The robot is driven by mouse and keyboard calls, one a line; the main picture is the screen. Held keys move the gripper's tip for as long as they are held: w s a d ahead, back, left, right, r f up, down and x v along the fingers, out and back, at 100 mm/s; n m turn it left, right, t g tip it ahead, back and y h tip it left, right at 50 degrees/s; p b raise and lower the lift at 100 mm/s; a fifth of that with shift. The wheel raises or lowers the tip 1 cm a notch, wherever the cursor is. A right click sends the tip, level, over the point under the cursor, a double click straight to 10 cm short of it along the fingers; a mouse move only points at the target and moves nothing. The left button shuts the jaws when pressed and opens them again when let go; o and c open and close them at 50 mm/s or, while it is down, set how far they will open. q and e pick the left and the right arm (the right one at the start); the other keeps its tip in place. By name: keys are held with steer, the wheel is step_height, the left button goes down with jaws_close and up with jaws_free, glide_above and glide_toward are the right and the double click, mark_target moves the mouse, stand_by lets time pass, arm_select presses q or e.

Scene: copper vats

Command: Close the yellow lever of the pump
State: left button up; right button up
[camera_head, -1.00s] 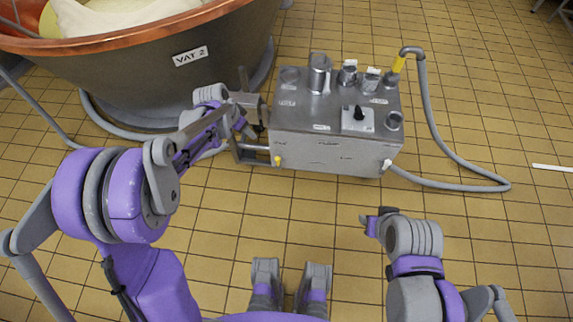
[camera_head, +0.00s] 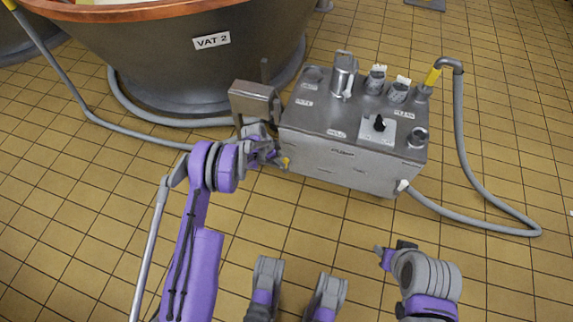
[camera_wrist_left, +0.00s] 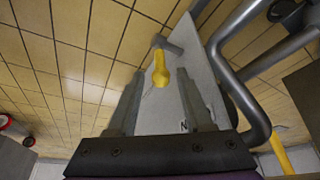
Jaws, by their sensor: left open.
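The pump (camera_head: 340,160) is a grey metal box on the floor with knobs and fittings on top. A small yellow lever (camera_head: 286,162) sits at its lower front-left corner. In the left wrist view the yellow lever (camera_wrist_left: 160,72) hangs from a grey fitting and lies between the two fingers. My left gripper (camera_head: 276,158) is beside that corner, largely hidden by its own wrist. The left wrist view shows its fingers (camera_wrist_left: 159,82) apart, with nothing clamped. My right gripper (camera_head: 388,257) is low at the right, away from the pump; its jaws are not clear.
A copper-rimmed vat marked VAT 2 (camera_head: 170,60) stands behind left. A grey metal box (camera_head: 254,101) adjoins the pump's left side. Another hose (camera_head: 120,140) runs along the left. Tiled floor in front is free.

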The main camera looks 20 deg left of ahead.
arm_select(q)
steer(key=b+x, duration=0.1)
steer(key=x, duration=0.5)
steer(key=shift+w+d+f, duration=0.1)
steer(key=shift+f, duration=0.2)
jaws_close()
stand_by(1.1)
